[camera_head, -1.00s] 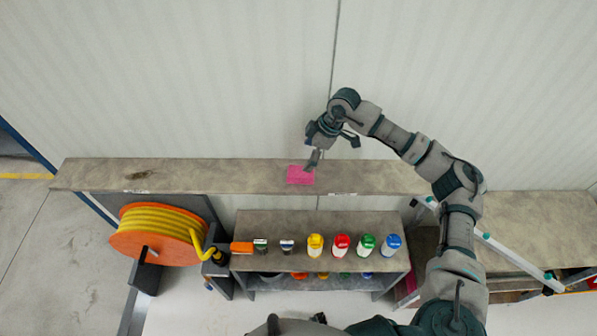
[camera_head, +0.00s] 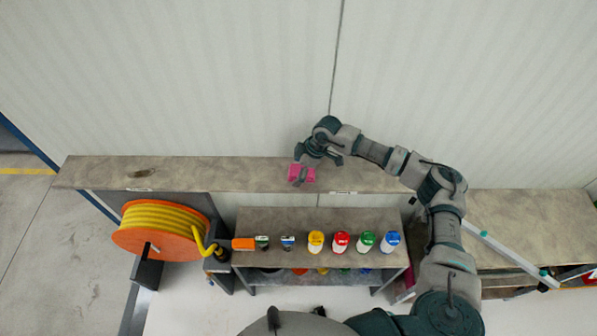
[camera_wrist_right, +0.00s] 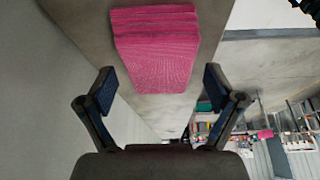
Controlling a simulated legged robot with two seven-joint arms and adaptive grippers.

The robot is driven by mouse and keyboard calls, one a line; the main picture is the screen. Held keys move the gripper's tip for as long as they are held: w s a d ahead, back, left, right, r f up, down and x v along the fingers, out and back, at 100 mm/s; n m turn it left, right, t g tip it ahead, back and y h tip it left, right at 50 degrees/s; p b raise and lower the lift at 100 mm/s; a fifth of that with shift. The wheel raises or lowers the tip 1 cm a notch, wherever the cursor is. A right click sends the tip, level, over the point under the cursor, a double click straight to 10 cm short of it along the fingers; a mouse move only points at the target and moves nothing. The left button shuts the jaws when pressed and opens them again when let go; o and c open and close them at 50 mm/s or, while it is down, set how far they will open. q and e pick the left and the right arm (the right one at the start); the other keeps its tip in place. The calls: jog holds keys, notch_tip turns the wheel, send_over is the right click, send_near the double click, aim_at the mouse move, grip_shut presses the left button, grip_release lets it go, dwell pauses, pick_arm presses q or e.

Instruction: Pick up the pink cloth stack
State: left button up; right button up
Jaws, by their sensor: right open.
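The pink cloth stack (camera_head: 308,174) lies on the narrow upper shelf (camera_head: 230,177), near the shelf's middle. In the right wrist view the stack (camera_wrist_right: 155,50) shows as several folded pink layers, ahead of and between the two fingers. My right gripper (camera_head: 315,168) is at the stack in the head view and partly covers it. In the wrist view the right gripper (camera_wrist_right: 158,88) is open, its fingertips apart on either side, with the stack just beyond them and not gripped. My left gripper is not in view.
A lower shelf (camera_head: 300,222) holds a row of bottles with coloured caps, among them a yellow one (camera_head: 316,242). An orange reel (camera_head: 130,240) with yellow hose stands at the left. A pale wall (camera_head: 180,80) rises behind the upper shelf.

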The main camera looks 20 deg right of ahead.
aim_at(299, 170)
jog(key=shift+d, duration=0.3)
jog(key=shift+d+f, duration=0.25)
jog(key=shift+d, duration=0.3)
jog(key=shift+d+f, duration=0.15)
jog(key=shift+d, duration=0.1)
jog(key=shift+a, duration=0.85)
jog(key=c, duration=1.1)
jog(key=shift+d, duration=0.25)
jog(key=shift+c, duration=0.2)
jog(key=shift+s+d, duration=0.1)
jog(key=shift+d, duration=0.2)
jog(key=shift+d+r, duration=0.1)
jog(key=shift+r, duration=0.45)
jog(key=r, duration=0.2)
jog(key=r+b, duration=0.1)
jog(key=shift+s+a, duration=0.25)
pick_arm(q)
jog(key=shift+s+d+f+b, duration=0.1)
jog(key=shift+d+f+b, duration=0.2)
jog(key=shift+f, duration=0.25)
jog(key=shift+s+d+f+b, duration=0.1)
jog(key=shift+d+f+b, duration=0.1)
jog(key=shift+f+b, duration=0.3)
pick_arm(e)
jog(key=s+d+r, duration=0.1)
jog(key=s, duration=1.4)
jog(key=shift+s+r, duration=0.2)
jog(key=shift+r, duration=0.1)
